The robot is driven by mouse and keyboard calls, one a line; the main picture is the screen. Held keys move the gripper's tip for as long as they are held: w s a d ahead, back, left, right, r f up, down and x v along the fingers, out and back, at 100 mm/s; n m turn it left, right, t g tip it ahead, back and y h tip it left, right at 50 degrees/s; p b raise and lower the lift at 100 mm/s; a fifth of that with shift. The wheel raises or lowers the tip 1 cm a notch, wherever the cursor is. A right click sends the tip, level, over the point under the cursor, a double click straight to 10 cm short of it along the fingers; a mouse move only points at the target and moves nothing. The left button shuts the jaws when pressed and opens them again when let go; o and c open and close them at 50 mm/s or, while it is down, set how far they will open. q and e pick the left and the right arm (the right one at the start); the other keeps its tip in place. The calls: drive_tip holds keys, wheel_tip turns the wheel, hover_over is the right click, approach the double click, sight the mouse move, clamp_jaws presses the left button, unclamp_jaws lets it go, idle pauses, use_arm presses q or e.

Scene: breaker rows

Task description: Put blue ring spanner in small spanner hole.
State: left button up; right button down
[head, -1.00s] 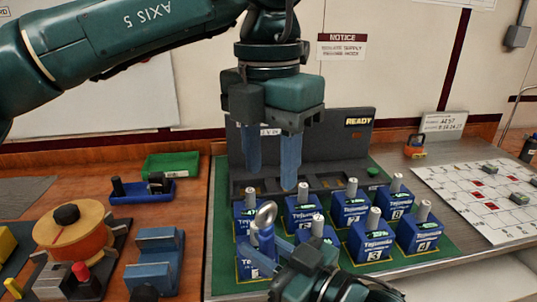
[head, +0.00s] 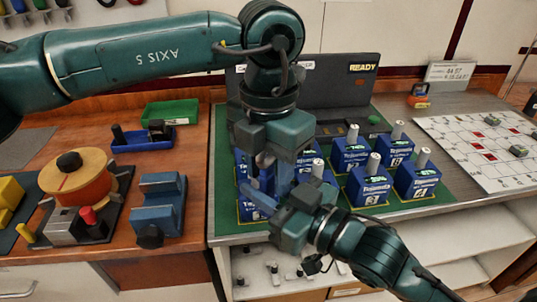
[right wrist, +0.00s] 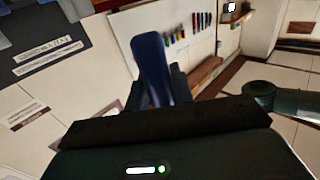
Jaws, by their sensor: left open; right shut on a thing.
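The blue ring spanner (right wrist: 152,62) is in my right gripper; the right wrist view shows its blue handle standing up from between the jaws. In the head view my right gripper (head: 264,200) is at the front left of the green mat, and its spanner is mostly hidden there behind both grippers. My left gripper (head: 273,172) points down, open, with its fingers right beside the spanner's upper part. I cannot tell whether they touch it. The small spanner hole cannot be made out in either view.
Blue breakers (head: 368,185) with grey levers stand on the green mat (head: 222,190) around the grippers. A dark panel (head: 340,95) marked READY stands behind. Coloured tool handles (right wrist: 190,32) hang on a white wall board. An orange spool (head: 85,182) and blue block (head: 158,200) are left.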

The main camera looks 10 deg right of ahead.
use_arm(q)
drive_tip(key=shift+c, duration=0.4)
clamp_jaws()
use_arm(e)
drive_tip(key=c, duration=1.1)
unclamp_jaws()
drive_tip(key=shift+c, duration=0.2)
